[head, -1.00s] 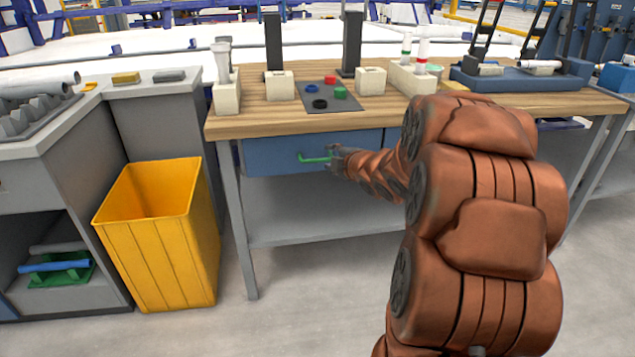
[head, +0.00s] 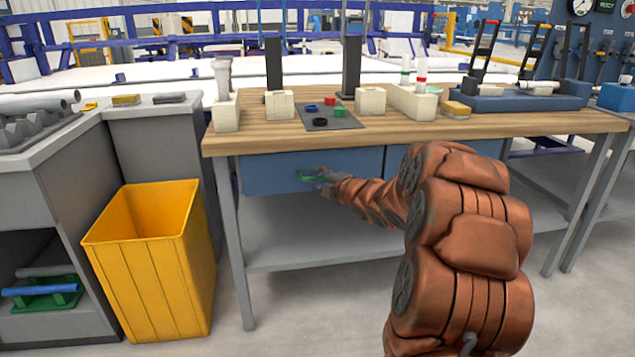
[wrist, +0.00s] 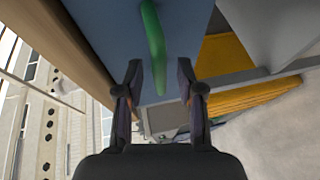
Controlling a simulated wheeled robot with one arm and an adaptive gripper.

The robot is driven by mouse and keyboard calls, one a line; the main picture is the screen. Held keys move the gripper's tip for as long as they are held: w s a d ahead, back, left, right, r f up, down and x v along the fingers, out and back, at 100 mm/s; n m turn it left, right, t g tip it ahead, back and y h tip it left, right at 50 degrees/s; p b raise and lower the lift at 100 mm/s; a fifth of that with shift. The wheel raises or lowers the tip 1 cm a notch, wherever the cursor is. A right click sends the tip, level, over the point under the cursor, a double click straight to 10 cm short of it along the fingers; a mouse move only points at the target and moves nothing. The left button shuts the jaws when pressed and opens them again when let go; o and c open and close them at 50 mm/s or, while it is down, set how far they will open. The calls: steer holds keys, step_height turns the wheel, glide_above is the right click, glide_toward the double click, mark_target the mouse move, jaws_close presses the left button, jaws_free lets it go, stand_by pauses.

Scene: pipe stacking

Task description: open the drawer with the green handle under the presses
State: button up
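The blue drawer (head: 270,170) sits under the wooden bench top, left of a second blue front, and looks closed. Its green handle (head: 308,178) is a short bar on the front. My gripper (head: 322,180) is at the right end of the handle and partly covers it. In the wrist view the green handle (wrist: 154,45) runs from the top down to between the fingertips. My gripper (wrist: 158,72) is open there, with a gap on each side of the handle. The blue drawer front (wrist: 105,25) lies behind it.
The presses (head: 352,65) stand on the bench top (head: 420,127) above, with a dark button panel (head: 330,117). A yellow bin (head: 150,260) stands left of the bench. A grey shelf (head: 300,240) lies below the drawer. The floor in front is clear.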

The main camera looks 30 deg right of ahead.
steer(key=shift+w+f, duration=0.1)
steer(key=shift+w, duration=0.45)
steer(key=shift+c, duration=0.2)
jaws_close()
